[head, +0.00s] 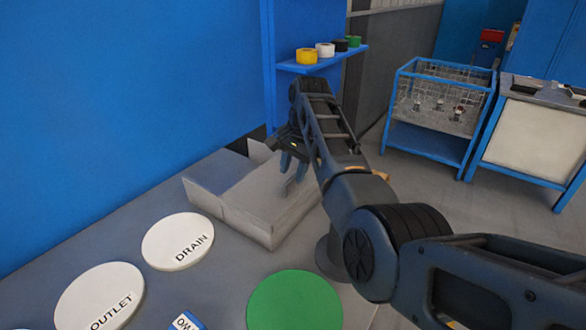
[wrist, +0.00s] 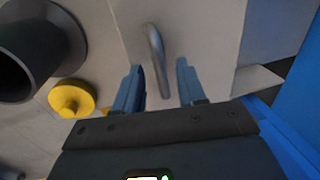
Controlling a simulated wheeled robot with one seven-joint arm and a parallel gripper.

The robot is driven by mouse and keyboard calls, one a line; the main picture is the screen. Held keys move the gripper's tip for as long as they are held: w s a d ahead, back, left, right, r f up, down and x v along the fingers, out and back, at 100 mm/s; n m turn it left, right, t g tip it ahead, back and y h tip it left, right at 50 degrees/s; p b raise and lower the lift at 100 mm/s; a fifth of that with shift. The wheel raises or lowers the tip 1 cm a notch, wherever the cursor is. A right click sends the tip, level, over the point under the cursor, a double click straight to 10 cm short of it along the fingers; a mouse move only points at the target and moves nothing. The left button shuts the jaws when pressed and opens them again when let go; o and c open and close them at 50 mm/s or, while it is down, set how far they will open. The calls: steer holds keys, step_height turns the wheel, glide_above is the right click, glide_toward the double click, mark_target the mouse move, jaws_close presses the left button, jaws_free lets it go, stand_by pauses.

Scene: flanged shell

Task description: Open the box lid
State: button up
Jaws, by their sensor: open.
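The box (head: 290,219) is pale grey and stands on the grey surface left of my arm, with upright flaps at its left and back. Its flat top, the lid (head: 246,188), appears lowered. A bent metal handle (wrist: 157,58) rises from the pale lid in the wrist view. My gripper (head: 288,160) is over the right part of the box, pointing down. In the wrist view my gripper (wrist: 160,82) has its blue fingers apart, one on each side of the handle's line. The handle lies just beyond the fingertips; contact cannot be told.
A dark round pipe (wrist: 38,50) and a yellow knob (wrist: 72,98) are beside the box. White discs marked DRAIN (head: 178,241) and OUTLET (head: 99,297) and a green disc (head: 295,300) lie in front. A blue wall (head: 120,100) stands behind; a shelf (head: 322,60) holds tape rolls.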

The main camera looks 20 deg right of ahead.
steer(key=shift+f, duration=0.35)
steer(key=shift+c, duration=0.5)
jaws_close()
